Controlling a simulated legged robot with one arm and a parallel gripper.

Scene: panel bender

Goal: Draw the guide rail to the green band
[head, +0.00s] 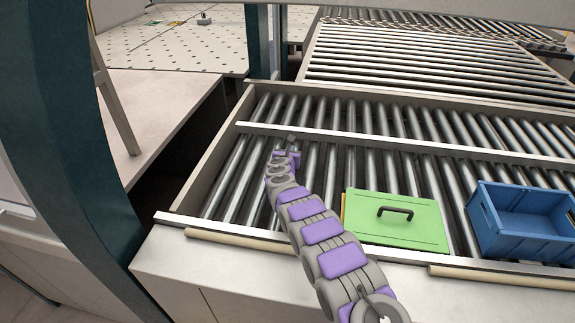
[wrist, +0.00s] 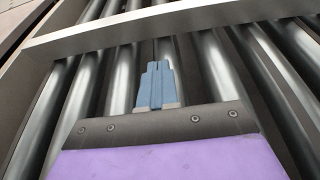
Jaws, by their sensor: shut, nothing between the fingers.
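The guide rail (head: 390,143) is a long pale bar lying across the rollers in the head view, running from upper left to right. In the wrist view the rail (wrist: 180,21) crosses the top of the picture. My gripper (head: 290,141) is at the rail's near side, toward its left part. In the wrist view my gripper's blue fingers (wrist: 155,72) are shut together with nothing between them, tips just short of the rail or close under it; I cannot tell whether they touch. I cannot make out a green band on the conveyor.
A green panel with a black handle (head: 420,232) lies on the rollers at the front. A blue crate (head: 480,213) stands right of it. A dark teal post (head: 62,130) rises at left. Bare rollers (head: 235,185) lie left of my arm.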

